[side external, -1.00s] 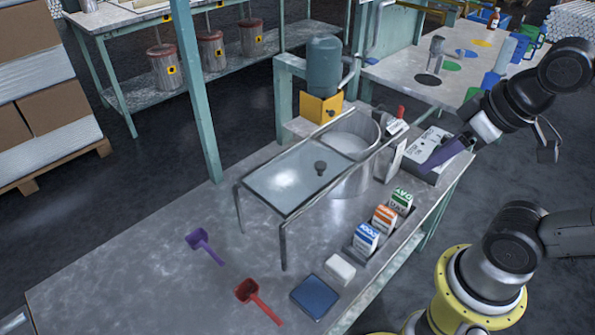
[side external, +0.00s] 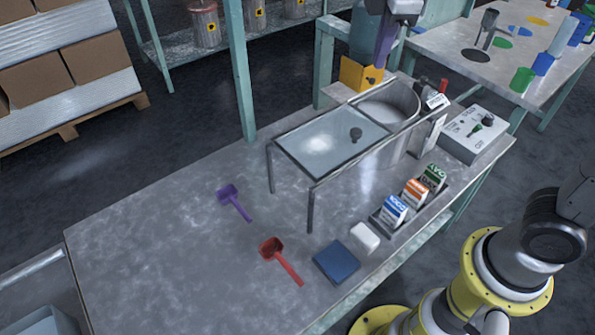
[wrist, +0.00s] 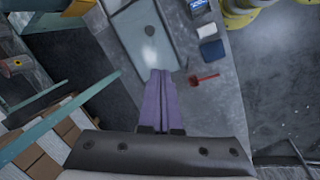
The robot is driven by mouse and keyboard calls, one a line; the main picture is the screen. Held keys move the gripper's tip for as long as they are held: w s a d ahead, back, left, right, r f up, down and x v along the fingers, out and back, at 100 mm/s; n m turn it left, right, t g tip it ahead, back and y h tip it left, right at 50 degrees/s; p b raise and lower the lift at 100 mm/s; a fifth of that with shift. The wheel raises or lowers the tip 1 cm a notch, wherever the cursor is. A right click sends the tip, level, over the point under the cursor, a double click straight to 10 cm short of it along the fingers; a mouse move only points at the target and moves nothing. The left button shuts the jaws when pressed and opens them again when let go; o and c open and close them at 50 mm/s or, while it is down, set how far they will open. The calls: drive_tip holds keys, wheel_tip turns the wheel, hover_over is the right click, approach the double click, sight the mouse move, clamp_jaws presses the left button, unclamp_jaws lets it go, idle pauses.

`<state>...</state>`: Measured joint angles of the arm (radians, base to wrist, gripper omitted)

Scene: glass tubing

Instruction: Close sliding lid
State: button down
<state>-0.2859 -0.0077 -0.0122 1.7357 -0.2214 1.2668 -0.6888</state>
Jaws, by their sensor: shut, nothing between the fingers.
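My gripper (side external: 378,64), with purple fingers, is shut and empty.
A control box (side external: 474,133) and cartons (side external: 415,192) line the right side. A red scoop (side external: 279,260), purple scoop (side external: 235,202), blue pad (side external: 336,262) and white block (side external: 365,236) lie in front.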

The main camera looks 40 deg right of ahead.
sight(376, 132)
drive_tip(key=w+a+f+n+g+h, duration=0.1)
drive_tip(key=w+a+f+n, duration=0.3)
drive_tip(key=w+a+f, duration=0.6)
drive_tip(key=s+a+f+n+g+h, duration=0.1)
drive_tip(key=s+a+f+n+h, duration=0.15)
drive_tip(key=a+f, duration=0.65)
drive_tip(key=d+r+x, duration=0.1)
drive_tip(key=d+x, duration=0.1)
drive_tip(key=x, duration=0.9)
drive_tip(key=shift+s+d+y, duration=0.35)
drive_tip(key=shift+y, duration=0.1)
drive_tip(key=shift+f, duration=0.1)
drive_tip(key=d, duration=2.4)
drive_tip(key=shift+d, duration=0.4)
drive_tip(key=shift+d, duration=0.1)
